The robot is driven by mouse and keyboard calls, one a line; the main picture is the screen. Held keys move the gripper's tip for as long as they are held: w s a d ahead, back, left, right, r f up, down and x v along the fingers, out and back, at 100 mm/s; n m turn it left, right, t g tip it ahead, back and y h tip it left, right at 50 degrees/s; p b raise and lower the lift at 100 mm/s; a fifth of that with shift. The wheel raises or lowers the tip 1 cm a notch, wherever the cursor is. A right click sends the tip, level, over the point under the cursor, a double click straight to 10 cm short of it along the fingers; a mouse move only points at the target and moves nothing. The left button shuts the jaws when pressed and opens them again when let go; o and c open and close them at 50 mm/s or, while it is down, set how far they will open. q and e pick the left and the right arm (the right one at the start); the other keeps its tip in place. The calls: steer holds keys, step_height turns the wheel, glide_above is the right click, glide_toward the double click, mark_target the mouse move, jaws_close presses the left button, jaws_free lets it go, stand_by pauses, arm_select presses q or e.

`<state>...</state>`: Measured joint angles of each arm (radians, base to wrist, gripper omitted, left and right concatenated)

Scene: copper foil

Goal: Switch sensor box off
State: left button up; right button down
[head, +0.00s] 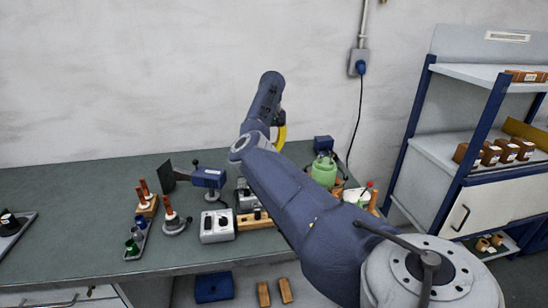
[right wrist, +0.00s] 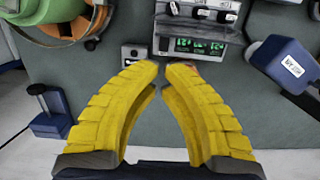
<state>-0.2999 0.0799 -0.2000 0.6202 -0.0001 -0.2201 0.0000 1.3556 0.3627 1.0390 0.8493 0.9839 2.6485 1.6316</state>
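No box carries a readable name, so I cannot tell for certain which is the sensor box. In the right wrist view a grey unit with lit green digits (right wrist: 205,46) lies just beyond my fingertips. A small grey box with a dark round spot (right wrist: 134,54) is beside it on the left, partly hidden by my left-hand finger. My right gripper (right wrist: 162,67) has yellow ribbed fingers, tips almost together, with nothing seen between them. In the head view its yellow finger (head: 281,134) is mostly hidden behind my arm. My left gripper is not in view.
A grey box with knobs (head: 217,226) stands on the green workbench (head: 75,208), near a blue clamp-like device (head: 208,178) and bottles (head: 132,246). A green round vessel (head: 323,172) stands right of my arm. Shelves (head: 470,150) are at the right. The left bench is mostly clear.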

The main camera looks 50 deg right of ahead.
steer(key=f, duration=0.4)
steer(key=s+f, duration=0.1)
steer(key=f, duration=0.3)
steer(key=a+f, duration=0.1)
steer(key=f, duration=0.3)
steer(key=shift+s+f, duration=0.15)
steer(key=shift+f, duration=0.05)
steer(key=shift+a, duration=0.1)
